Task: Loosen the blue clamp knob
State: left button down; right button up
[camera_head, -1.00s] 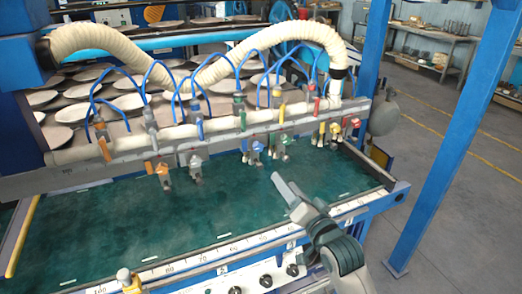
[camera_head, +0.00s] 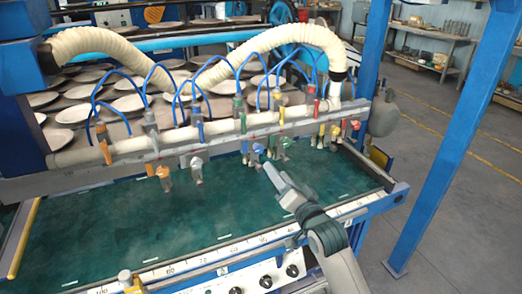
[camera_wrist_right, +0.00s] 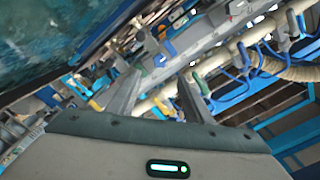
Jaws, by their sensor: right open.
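The blue clamp knob (camera_head: 257,149) is on a small clamp under the long rail, right of the middle of the head view. My right gripper (camera_head: 270,169) reaches up from the lower right, with its fingertips just below and right of that knob in the picture. I cannot tell whether they touch. In the right wrist view the two fingers of my right gripper (camera_wrist_right: 157,84) are spread apart with nothing held between them. A small blue part shows beyond them there, but I cannot tell if it is the same knob. My left gripper is out of view.
The rail (camera_head: 120,168) carries several other clamps, with an orange one (camera_head: 162,173) to the left and a green-knobbed one (camera_head: 285,143) close by on the right. Blue hoses loop above it. The green table surface (camera_head: 110,230) is clear. A blue post (camera_head: 436,150) stands right.

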aim_at(260, 150)
jog(key=p+x, duration=0.2)
jog(key=x, duration=1)
jog(key=shift+w+a+p, duration=0.15)
jog(key=shift+w+p, duration=0.2)
jog(key=shift+w, duration=0.05)
jog(key=c, duration=1.1)
